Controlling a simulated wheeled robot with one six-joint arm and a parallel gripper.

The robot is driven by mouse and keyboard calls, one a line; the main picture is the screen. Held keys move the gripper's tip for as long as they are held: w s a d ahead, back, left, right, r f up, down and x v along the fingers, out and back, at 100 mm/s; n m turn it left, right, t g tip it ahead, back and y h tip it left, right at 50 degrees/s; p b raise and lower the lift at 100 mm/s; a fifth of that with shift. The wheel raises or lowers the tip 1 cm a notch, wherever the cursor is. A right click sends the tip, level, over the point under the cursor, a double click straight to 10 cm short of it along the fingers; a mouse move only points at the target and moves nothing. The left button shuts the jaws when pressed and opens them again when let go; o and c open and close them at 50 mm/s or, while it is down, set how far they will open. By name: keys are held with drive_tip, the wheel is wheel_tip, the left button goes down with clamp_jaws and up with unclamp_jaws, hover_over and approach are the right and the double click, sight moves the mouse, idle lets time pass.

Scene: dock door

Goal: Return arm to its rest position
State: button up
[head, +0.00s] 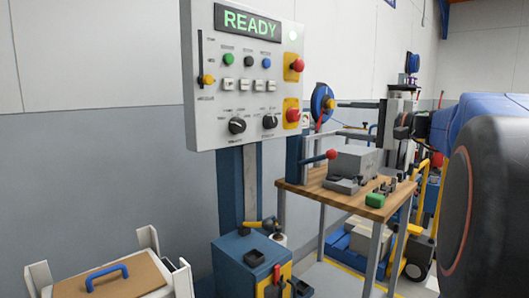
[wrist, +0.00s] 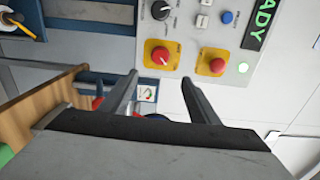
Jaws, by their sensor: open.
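My gripper (head: 340,119) is open and empty, with its two fingers pointing left, to the right of the grey control panel (head: 215,125) in the head view. In the wrist view my gripper (wrist: 159,78) shows its two fingers spread apart, with the panel's two red buttons on yellow plates (wrist: 163,57) (wrist: 217,66) beyond them. The fingers appear apart from the panel. The panel's display (head: 249,22) reads READY, and a green lamp (head: 293,34) is lit. My blue and dark arm links fill the right of the head view.
A wooden-topped workbench (head: 330,195) with a grey vise-like block (head: 354,163) and a green item (head: 375,200) stands below my gripper. A blue cabinet (head: 232,268) stands under the panel. A white crate (head: 180,278) is at lower left. A yellow hand truck (head: 415,235) stands behind the bench.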

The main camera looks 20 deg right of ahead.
drive_tip(key=s+a+f+n+g+h, duration=0.15)
drive_tip(key=s+a+f+g, duration=0.25)
drive_tip(key=a+f, duration=0.55)
drive_tip(key=s+a+f+n+g+y, duration=0.1)
drive_tip(key=s+a+f+n+g, duration=0.25)
drive_tip(key=a+f, duration=0.6)
drive_tip(key=s+f+n+g+h, duration=0.4)
drive_tip(key=s+f+n+h, duration=0.3)
drive_tip(key=s+f, duration=1.1)
wheel_tip(320, 180, down, 3)
drive_tip(key=shift+s+a+f+n, duration=0.15)
drive_tip(key=shift+s+a+n, duration=0.05)
drive_tip(key=shift+s+n, duration=0.25)
